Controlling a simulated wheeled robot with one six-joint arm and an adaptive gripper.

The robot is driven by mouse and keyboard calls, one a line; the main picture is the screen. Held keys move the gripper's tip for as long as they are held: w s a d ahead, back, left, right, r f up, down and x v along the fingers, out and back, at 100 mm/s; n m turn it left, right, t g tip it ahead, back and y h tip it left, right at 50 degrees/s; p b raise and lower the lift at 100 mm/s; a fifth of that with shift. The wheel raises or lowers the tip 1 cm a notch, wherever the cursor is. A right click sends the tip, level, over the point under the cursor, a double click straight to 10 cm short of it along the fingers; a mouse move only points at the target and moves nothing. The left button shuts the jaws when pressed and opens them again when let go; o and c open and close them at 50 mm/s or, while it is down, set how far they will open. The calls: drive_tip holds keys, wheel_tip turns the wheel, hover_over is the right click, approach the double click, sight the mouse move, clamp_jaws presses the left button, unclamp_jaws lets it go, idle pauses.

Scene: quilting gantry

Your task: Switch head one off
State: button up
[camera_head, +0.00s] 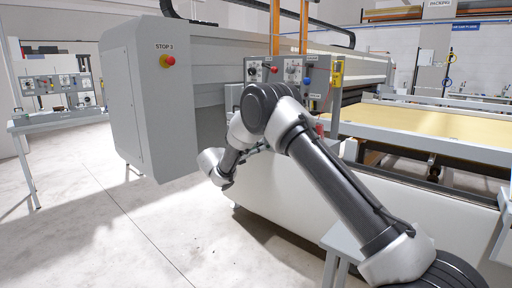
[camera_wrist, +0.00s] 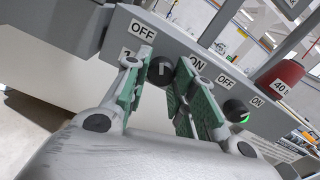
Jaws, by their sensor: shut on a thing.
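In the wrist view, a black rotary knob (camera_wrist: 161,70) sits on the grey panel face between an OFF label (camera_wrist: 142,31) at its left and an ON label (camera_wrist: 196,65) at its right. A label below OFF is mostly covered by a finger. My gripper (camera_wrist: 165,62) has its green-padded fingers on either side of this knob and is shut on it. The knob's pointer looks upright, but its exact angle is hard to tell. In the head view, my arm covers the gripper and part of the control panel (camera_head: 291,70).
A second knob (camera_wrist: 235,110) with a green light and ON label is close to the right finger. A red part (camera_wrist: 280,80) marked 40 juts out further right. In the head view, a red STOP 3 button (camera_head: 168,60) is on the cabinet (camera_head: 160,115); open floor lies left.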

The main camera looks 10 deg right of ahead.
drive_tip(key=shift+n, duration=0.3)
drive_tip(key=o, duration=1)
drive_tip(key=shift+a, duration=0.1)
drive_tip(key=v, duration=1.2)
